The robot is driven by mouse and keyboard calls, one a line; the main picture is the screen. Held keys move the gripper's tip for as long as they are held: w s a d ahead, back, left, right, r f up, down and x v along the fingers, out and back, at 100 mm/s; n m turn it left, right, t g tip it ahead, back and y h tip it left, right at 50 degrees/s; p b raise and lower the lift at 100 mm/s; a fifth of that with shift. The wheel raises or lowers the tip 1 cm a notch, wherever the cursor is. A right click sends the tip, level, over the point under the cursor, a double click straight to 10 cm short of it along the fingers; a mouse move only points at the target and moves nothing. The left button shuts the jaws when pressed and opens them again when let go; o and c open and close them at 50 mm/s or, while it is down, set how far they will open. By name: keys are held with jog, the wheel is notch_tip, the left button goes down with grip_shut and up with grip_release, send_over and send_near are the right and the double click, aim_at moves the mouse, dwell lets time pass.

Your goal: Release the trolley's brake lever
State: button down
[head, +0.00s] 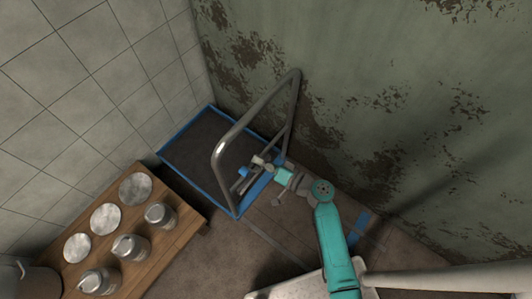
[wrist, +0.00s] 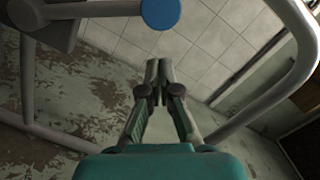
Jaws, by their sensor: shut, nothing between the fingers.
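The trolley (head: 190,190) has a dark platform with a blue rim and a bent grey tube handle (head: 222,150). The tube also shows in the wrist view (wrist: 303,55). The brake lever's blue round end (head: 244,171) sits low by the handle; in the wrist view the blue end (wrist: 160,12) is at the top edge, on a grey bar running left to a bracket. My gripper (wrist: 157,72) is shut and empty, below the blue end in the wrist picture and apart from it there. In the head view my gripper (head: 259,161) is beside the lever, its fingertips small and hard to make out.
A wooden bench (head: 185,235) with several metal cans and round lids stands at the left. A tiled wall (head: 85,90) and a peeling green wall (head: 380,100) meet behind the trolley. A pale surface (head: 300,286) is at the bottom. Brown floor lies between bench and arm.

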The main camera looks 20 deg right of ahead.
aim_at(253, 171)
jog(key=shift+s+a+f+n, duration=0.2)
jog(key=shift+s+a+n, duration=0.2)
jog(key=shift+s+a, duration=0.25)
jog(key=shift+s+a+f+n, duration=0.2)
jog(key=shift+s+a+n, duration=0.2)
jog(key=shift+a, duration=0.35)
jog(key=shift+s+a+f, duration=0.1)
jog(key=shift+f, duration=0.05)
